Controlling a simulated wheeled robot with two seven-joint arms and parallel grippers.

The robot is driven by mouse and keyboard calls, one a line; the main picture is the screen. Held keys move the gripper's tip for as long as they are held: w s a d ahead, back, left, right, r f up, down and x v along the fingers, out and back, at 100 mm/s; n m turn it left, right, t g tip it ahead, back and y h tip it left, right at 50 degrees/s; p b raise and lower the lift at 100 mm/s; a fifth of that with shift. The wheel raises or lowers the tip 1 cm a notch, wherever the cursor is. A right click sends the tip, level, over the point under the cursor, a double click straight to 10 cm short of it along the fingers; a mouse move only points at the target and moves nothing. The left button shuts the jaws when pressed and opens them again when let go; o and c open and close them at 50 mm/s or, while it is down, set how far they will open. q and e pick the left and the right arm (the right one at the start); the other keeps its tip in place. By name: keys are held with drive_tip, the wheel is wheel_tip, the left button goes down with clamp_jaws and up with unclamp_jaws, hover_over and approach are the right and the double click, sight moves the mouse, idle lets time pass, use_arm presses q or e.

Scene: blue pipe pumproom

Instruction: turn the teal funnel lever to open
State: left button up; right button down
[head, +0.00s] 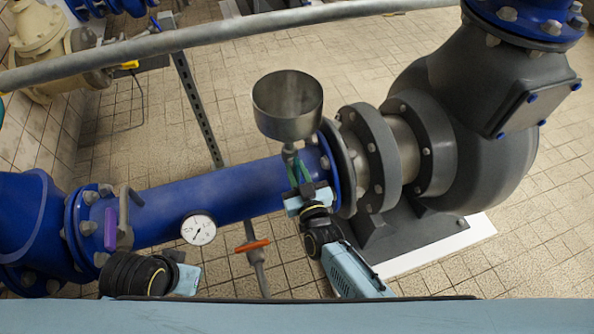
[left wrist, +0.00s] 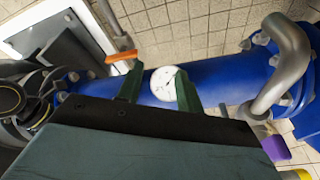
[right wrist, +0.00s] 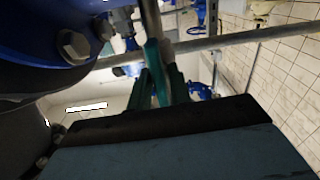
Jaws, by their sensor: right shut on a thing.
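The grey metal funnel (head: 288,104) stands on a short stem on top of the blue pipe, near its right flange. My right gripper (head: 299,171) is at the stem just below the funnel, its green fingers close together. In the right wrist view a narrow teal piece, which looks like the funnel lever (right wrist: 156,66), lies between the fingers, which are shut on it. The fingers hide most of the lever, so its angle is hard to tell. My left gripper (left wrist: 160,92) is open and empty above the blue pipe; its fingers are hidden in the head view.
A white gauge (head: 198,229) sits on the blue pipe (head: 215,195). A purple lever (head: 110,229) is at the left flange and an orange lever (head: 251,246) is below the pipe. A grey rail (head: 205,36) crosses behind. The dark pump (head: 470,130) stands right.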

drive_tip(key=c, duration=1.5)
unclamp_jaws()
